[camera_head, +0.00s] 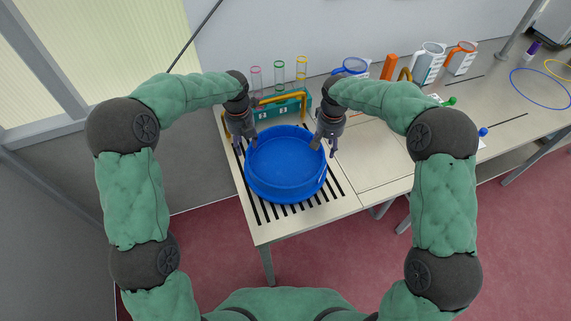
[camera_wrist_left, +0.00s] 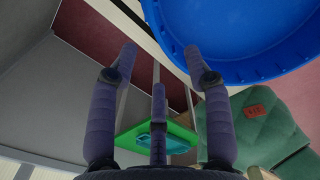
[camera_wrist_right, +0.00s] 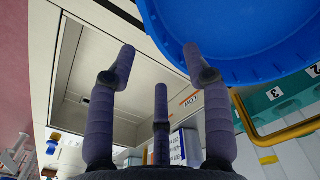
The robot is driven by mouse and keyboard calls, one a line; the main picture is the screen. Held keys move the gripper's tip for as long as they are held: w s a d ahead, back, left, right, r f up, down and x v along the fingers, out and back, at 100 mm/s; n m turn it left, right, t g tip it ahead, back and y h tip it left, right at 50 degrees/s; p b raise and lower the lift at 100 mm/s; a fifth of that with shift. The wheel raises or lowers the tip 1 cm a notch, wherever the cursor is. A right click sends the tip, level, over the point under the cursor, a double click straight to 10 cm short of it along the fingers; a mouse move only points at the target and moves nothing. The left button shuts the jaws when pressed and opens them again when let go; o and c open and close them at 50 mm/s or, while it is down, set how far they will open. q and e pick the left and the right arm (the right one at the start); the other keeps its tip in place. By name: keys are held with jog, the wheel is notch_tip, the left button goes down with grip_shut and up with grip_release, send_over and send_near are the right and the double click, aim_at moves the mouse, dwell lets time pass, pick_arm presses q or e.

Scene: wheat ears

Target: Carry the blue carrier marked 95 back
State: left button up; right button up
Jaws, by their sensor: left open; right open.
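The blue carrier (camera_head: 287,194), a round, wide basin, stands upright on the black-striped part of the table and looks empty. No 95 marking is readable on it. My left gripper (camera_head: 241,150) is open at its left rim, and my right gripper (camera_head: 326,149) is open at its right rim. In the left wrist view, one finger overlaps the carrier's edge (camera_wrist_left: 240,72) and the other is clear of it. The right wrist view shows the same at the opposite edge (camera_wrist_right: 240,70). I cannot tell whether any finger touches the carrier.
A teal rack (camera_head: 283,110) with an orange handle and colored-rimmed tubes stands close behind the carrier. Jugs (camera_head: 429,62), an orange block (camera_head: 389,67) and a blue ring (camera_head: 541,88) are farther right. The table's front edge (camera_head: 310,226) is near the carrier.

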aim_at(247, 157)
pick_arm(q)
notch_tip(247, 157, down, 8)
jog(key=shift+f, duration=0.15)
pick_arm(e)
notch_tip(247, 157, down, 8)
jog(key=shift+f, duration=0.2)
pick_arm(q)
grip_shut()
pick_arm(e)
grip_shut()
jog(key=shift+r, duration=0.1)
